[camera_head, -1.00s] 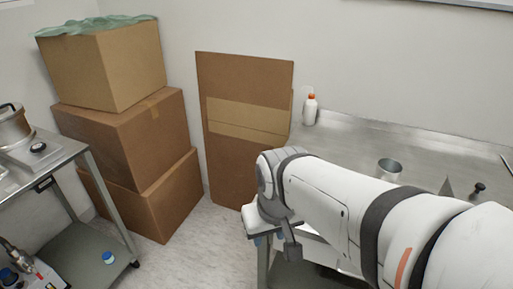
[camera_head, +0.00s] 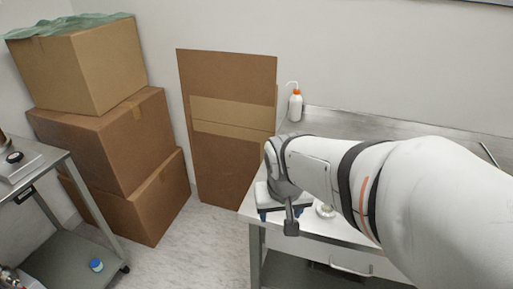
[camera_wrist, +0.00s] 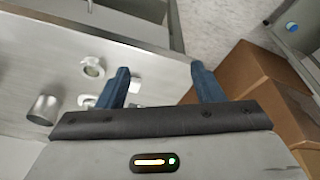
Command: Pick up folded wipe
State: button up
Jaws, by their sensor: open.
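My gripper (camera_wrist: 160,74) is open, with its two blue fingers apart and nothing held between them. In the head view my gripper (camera_head: 285,212) hangs at the left end of the steel bench (camera_head: 340,232). In the wrist view a small flat white piece (camera_wrist: 135,86), which may be the folded wipe, lies on the bench beside the left finger and is partly hidden by it. I cannot tell the wipe for sure; in the head view my arm hides much of the bench top.
A round fitting (camera_wrist: 92,67) and a metal cup (camera_wrist: 43,109) stand on the bench. A wash bottle (camera_head: 295,104) with an orange cap is at the back. Stacked cardboard boxes (camera_head: 105,140) and a leaning cardboard sheet (camera_head: 228,165) are to the left. A cart (camera_head: 65,265) stands at lower left.

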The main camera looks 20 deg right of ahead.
jog(key=w+d+f+m+p, duration=0.1)
jog(key=w+d, duration=0.2)
jog(key=w, duration=0.1)
jog(key=w+d+f+m+h+p, duration=0.1)
jog(key=w+d+f+m, duration=0.1)
jog(key=w+d, duration=0.1)
jog(key=w+d+f+m+p, duration=0.1)
jog(key=w+d+f, duration=0.1)
jog(key=w, duration=0.3)
jog(key=shift+w+d+m+t+h, duration=0.1)
jog(key=shift+d+m+t+h, duration=0.3)
jog(key=shift+d, duration=0.35)
jog(key=b+x, duration=0.1)
jog(key=x, duration=0.7)
jog(key=shift+w+f, duration=0.1)
jog(key=shift+f, duration=0.1)
jog(key=c, duration=1.1)
notch_tip(320, 180, up, 10)
jog(key=p, duration=0.2)
